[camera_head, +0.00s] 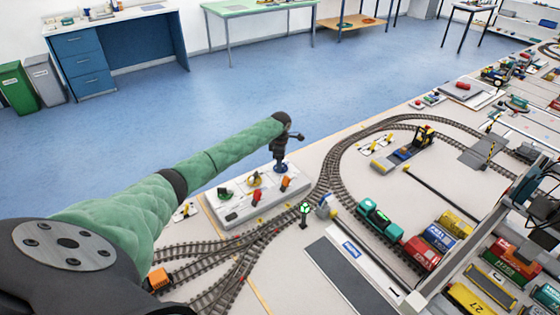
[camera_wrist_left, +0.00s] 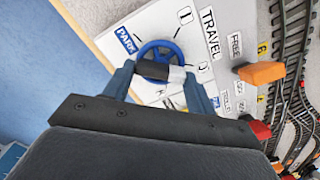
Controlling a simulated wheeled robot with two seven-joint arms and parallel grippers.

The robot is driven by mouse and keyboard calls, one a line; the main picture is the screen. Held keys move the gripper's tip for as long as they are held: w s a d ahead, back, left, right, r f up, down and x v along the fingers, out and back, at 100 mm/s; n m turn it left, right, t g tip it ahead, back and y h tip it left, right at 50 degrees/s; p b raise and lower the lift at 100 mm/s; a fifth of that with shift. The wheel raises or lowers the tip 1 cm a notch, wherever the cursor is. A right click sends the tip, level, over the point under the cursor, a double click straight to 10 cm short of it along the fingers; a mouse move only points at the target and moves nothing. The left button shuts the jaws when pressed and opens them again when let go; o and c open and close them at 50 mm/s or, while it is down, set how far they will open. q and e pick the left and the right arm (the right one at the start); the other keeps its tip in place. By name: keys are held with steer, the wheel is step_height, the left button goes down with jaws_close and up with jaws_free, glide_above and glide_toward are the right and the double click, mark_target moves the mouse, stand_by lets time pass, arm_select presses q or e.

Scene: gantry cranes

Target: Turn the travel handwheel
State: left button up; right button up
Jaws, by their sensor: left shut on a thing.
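The travel handwheel (camera_wrist_left: 149,49) is a blue spoked wheel on a white panel marked TRAVEL and PARK in the left wrist view. In the head view its blue rim (camera_head: 281,169) shows at the back end of the white control box (camera_head: 233,212). A dark and white piece lies between the fingers and partly hides the wheel. In the head view the left gripper (camera_head: 280,158) points down at the wheel. My right gripper does not show.
An orange lever (camera_wrist_left: 262,73) and a red lever (camera_wrist_left: 260,130) stand beside the wheel. Curved model tracks (camera_head: 335,165), a teal locomotive (camera_head: 380,219) and coloured containers (camera_head: 440,237) lie to the right. The blue floor (camera_head: 250,85) beyond the table is clear.

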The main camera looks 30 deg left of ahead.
arm_select(q)
steer(key=m+p, duration=0.1)
steer(key=m, duration=0.1)
steer(key=m+p, duration=0.1)
steer(key=m, duration=0.2)
steer(key=shift+w+r, duration=0.1)
steer(key=shift+r, duration=0.1)
steer(key=m+p, duration=0.1)
steer(key=m, duration=0.1)
steer(key=shift+d+m, duration=0.1)
steer(key=shift+m, duration=0.3)
steer(key=shift+f+m+p, duration=0.1)
steer(key=shift+m+p, duration=0.25)
steer(key=shift+m, duration=1.45)
steer(key=shift+w+m+p, duration=0.1)
steer(key=shift+m+p, duration=0.2)
steer(key=shift+m, duration=0.4)
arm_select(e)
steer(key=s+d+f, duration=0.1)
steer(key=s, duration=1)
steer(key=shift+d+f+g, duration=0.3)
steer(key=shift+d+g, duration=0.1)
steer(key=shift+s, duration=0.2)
arm_select(q)
steer(key=o, duration=1)
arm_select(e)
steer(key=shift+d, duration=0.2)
